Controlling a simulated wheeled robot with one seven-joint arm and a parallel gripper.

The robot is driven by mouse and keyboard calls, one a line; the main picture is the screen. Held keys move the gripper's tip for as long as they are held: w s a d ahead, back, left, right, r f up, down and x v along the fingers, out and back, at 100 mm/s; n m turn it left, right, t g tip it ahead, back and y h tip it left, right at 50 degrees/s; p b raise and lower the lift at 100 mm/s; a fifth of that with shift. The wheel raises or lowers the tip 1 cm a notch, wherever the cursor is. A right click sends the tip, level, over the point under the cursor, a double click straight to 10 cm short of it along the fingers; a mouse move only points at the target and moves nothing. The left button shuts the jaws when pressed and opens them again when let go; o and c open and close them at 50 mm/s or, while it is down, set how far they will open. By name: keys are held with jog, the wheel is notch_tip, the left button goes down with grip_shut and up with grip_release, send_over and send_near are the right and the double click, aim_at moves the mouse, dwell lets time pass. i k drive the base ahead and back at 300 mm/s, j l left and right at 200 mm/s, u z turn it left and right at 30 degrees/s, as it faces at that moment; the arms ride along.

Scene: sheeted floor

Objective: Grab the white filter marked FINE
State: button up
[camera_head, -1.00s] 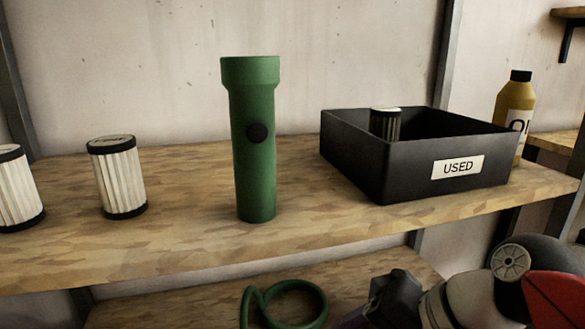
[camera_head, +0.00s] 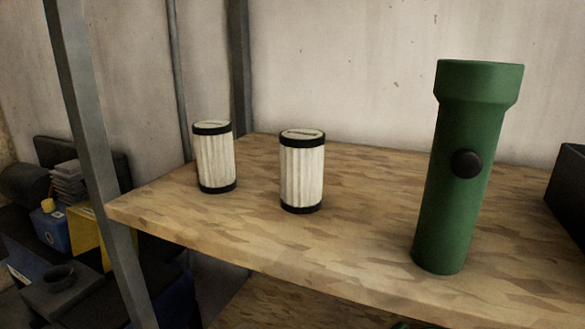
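Two white pleated filters with black end bands stand upright on the wooden shelf. The left filter (camera_head: 215,158) is near the shelf's left end, and the right filter (camera_head: 302,172) stands a little to its right, apart from it. Each has a pale top with a small dark mark, too small to read, so I cannot tell which one says FINE. My gripper is not in view.
A green flashlight (camera_head: 456,190) stands upright on the wooden shelf (camera_head: 370,240), right of the filters. A black bin (camera_head: 569,190) shows at the right edge. A grey metal post (camera_head: 95,150) rises at the shelf's left end. Clear shelf lies between the right filter and flashlight.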

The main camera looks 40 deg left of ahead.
aim_at(302, 150)
jog(key=u, duration=1.85)
jog(key=j+z, duration=0.35)
jog(key=k+j+z, duration=0.1)
jog(key=j+z, duration=0.25)
